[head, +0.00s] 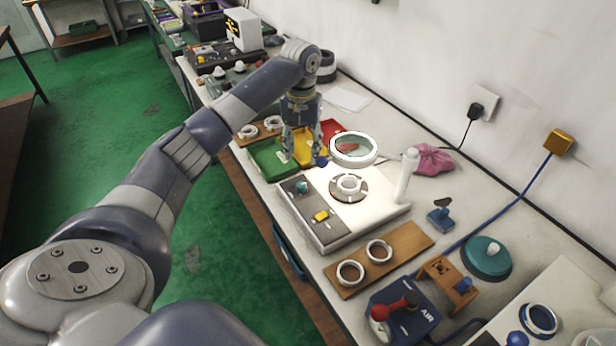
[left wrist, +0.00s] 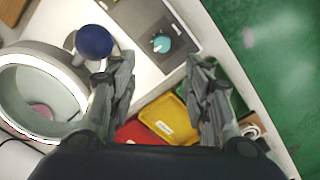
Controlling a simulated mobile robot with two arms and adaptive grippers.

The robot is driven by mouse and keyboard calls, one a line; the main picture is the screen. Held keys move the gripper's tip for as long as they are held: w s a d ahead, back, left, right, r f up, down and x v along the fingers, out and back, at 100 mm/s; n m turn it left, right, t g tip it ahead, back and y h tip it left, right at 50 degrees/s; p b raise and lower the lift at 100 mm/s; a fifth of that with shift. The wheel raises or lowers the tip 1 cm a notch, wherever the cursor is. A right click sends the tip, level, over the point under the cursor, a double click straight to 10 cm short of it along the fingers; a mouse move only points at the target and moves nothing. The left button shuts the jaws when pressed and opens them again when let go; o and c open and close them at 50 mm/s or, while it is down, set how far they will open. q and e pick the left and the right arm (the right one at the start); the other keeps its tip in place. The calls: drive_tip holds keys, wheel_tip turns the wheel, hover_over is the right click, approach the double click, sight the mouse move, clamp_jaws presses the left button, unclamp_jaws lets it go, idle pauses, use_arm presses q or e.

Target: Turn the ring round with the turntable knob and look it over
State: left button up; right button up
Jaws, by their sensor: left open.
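A pale metal ring (head: 348,184) lies flat on the dark round turntable (head: 338,194) of the white inspection station (head: 375,212). A teal knob (head: 302,187) sits on the station's grey panel; it also shows in the left wrist view (left wrist: 161,43). A white ring magnifier (head: 376,152) stands over the station's back, with a blue ball (head: 321,161) by its left edge. My left gripper (head: 304,160) points down, open and empty, above the coloured bins beside the station. In the left wrist view its fingers (left wrist: 158,75) are apart, with the blue ball beyond the left finger.
Green (head: 267,160), yellow and red bins lie under my left gripper. A wooden board (head: 404,244) with two rings lies in front of the station. A white upright cylinder (head: 405,175) stands at its right corner, near a pink cloth (head: 432,160).

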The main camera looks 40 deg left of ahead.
use_arm(q)
hover_over(301, 185)
drive_tip(key=f, duration=0.5)
drive_tip(key=shift+s+p, duration=0.2)
drive_tip(key=shift+p, duration=0.1)
drive_tip(key=f, duration=0.4)
drive_tip(key=shift+w+f, duration=0.25)
drive_tip(key=shift+f, duration=1)
use_arm(e)
drive_tip(key=shift+s+r, duration=0.25)
drive_tip(key=shift+r, duration=0.3)
use_arm(q)
clamp_jaws()
use_arm(e)
drive_tip(key=shift+s, duration=0.25)
